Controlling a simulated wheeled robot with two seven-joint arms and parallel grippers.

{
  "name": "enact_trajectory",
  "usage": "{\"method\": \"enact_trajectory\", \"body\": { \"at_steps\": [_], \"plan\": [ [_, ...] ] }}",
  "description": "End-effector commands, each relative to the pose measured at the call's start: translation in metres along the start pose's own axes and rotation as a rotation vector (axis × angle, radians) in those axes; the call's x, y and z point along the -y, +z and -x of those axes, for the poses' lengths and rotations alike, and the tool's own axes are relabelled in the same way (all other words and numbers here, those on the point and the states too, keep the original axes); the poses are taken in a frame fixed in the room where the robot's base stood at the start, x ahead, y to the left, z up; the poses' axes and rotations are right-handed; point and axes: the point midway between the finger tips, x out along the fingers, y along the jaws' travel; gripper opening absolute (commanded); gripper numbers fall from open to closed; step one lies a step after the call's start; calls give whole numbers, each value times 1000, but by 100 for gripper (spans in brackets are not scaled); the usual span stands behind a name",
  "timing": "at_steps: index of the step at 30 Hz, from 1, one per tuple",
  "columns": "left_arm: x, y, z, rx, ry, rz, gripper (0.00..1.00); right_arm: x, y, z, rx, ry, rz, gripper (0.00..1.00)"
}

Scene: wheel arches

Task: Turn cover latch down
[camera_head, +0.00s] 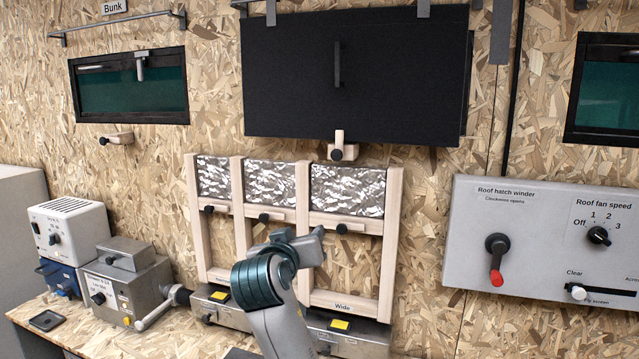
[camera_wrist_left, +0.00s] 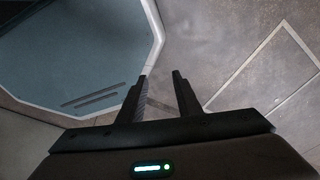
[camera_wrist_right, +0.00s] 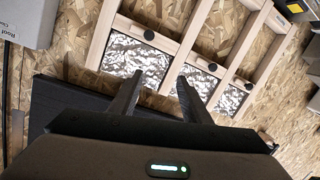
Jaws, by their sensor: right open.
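The black cover (camera_head: 290,70) is a large flat panel on the wall with a dark vertical handle. The cover latch (camera_head: 339,146), a pale wooden bar on a dark knob, is at its lower edge; the bar points up over the cover. My right gripper (camera_head: 305,245) is in front of the wooden frame, below the latch. In the right wrist view my right gripper (camera_wrist_right: 160,80) is open and empty; the cover (camera_wrist_right: 50,105) shows at lower left, and I cannot make out the latch. My left gripper (camera_wrist_left: 162,75) is open and empty over a grey floor, outside the head view.
A wooden frame (camera_head: 302,200) with silvery panels and knobs stands below the cover. A control panel (camera_head: 540,240) with a red-tipped winder juts out at right. Metal boxes (camera_head: 125,280) sit on the bench at left. A bunk window (camera_head: 130,90) has its own wooden latch (camera_head: 117,138).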

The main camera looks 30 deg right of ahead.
Motion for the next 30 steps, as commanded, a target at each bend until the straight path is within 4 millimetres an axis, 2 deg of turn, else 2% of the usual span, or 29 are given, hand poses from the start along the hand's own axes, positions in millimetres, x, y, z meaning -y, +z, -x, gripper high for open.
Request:
{"method": "enact_trajectory", "body": {
  "at_steps": [1, 3, 6, 9, 14, 25, 30],
  "plan": [
    [0, 14, -7, 11, 0, -2, 31, -8, -28, 2, -29, 28, -27, 43],
    [-1, 31, -13, 19, 1, -4, 31, -20, -58, 6, -62, 66, -59, 43],
    [-1, 51, -20, 27, 1, -7, 31, -34, -92, 13, -97, 110, -96, 43],
    [-1, 63, -23, 31, 2, -8, 31, -44, -113, 18, -118, 138, -121, 43],
    [-1, 71, -24, 34, 2, -9, 31, -50, -125, 21, -130, 155, -134, 43],
    [-1, 71, -23, 34, 2, -9, 31, -51, -125, 20, -130, 155, -133, 43],
    [-1, 70, -18, 34, 2, -9, 31, -53, -127, 12, -129, 158, -131, 43]
  ]
}}
